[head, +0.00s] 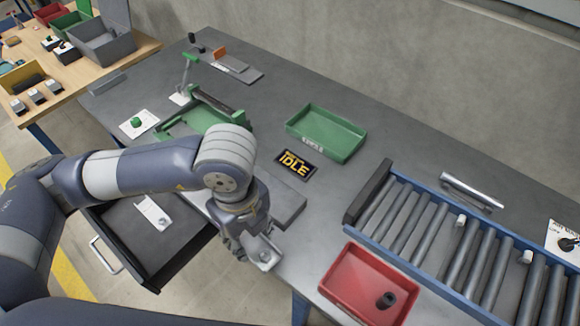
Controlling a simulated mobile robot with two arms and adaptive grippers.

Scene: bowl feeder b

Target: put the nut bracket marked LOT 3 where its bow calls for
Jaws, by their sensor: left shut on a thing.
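My left gripper (246,247) is low over the near edge of the grey table (300,209), pointing down. It is shut on a light grey metal bracket (266,259) with a nut-like round part, partly hidden by the fingers. I cannot tell whether the bracket touches the table. A similar pale bracket (153,213) lies in the open drawer (150,245). No LOT mark or bow in either bracket can be made out. My right gripper is out of view.
A green tray (345,146) stands at the back middle, beside a black IDLE sign (295,164). A red tray (345,277) holding a dark cylinder (386,300) is at the front right. A blue-framed roller conveyor (437,228) fills the right. A green fixture (200,115) stands behind my left arm.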

